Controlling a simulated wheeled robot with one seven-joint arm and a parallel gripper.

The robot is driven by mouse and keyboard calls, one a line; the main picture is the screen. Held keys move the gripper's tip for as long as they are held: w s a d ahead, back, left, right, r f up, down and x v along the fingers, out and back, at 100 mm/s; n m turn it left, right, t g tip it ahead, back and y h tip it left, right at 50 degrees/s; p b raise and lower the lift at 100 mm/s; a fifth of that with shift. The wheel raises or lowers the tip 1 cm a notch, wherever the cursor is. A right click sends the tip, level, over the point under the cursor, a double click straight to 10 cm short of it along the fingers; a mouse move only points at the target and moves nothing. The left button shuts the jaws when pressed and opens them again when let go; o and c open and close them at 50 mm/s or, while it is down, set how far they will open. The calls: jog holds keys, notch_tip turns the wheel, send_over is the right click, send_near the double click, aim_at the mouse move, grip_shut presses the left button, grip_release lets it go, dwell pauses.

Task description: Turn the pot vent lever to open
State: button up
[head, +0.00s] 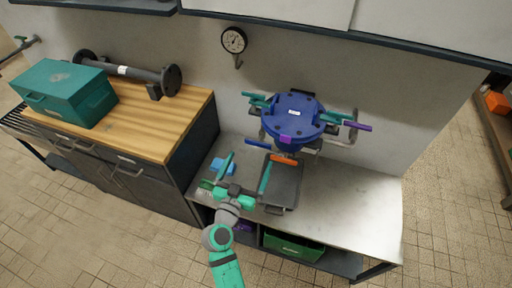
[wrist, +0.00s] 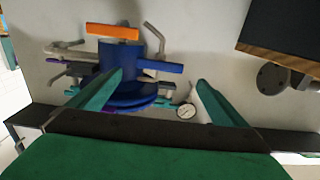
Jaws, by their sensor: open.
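The blue pot (head: 292,117) stands on the bench against the wall, and it also shows in the wrist view (wrist: 122,62). An orange lever (head: 284,160) sits low on its front and shows in the wrist view (wrist: 112,32). A blue lever (head: 257,143) sticks out beside it, also seen in the wrist view (wrist: 162,67). A purple lever (head: 357,126) sticks out right of the pot. I cannot tell which is the vent lever. My gripper (head: 247,162) is open and empty, in front of the pot and to its left; its teal fingers frame the wrist view (wrist: 160,78).
A dark tray (head: 282,185) lies on the bench in front of the pot. A gauge (head: 234,40) hangs on the wall. A wooden-topped cabinet (head: 150,130) stands left, with a teal toolbox (head: 65,92). The bench's right side is clear.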

aim_at(258, 145)
jog(key=x, duration=0.7)
jog(key=shift+w+f, duration=0.1)
jog(key=shift+w, duration=0.1)
jog(key=shift+w+d, duration=0.15)
jog(key=c, duration=1)
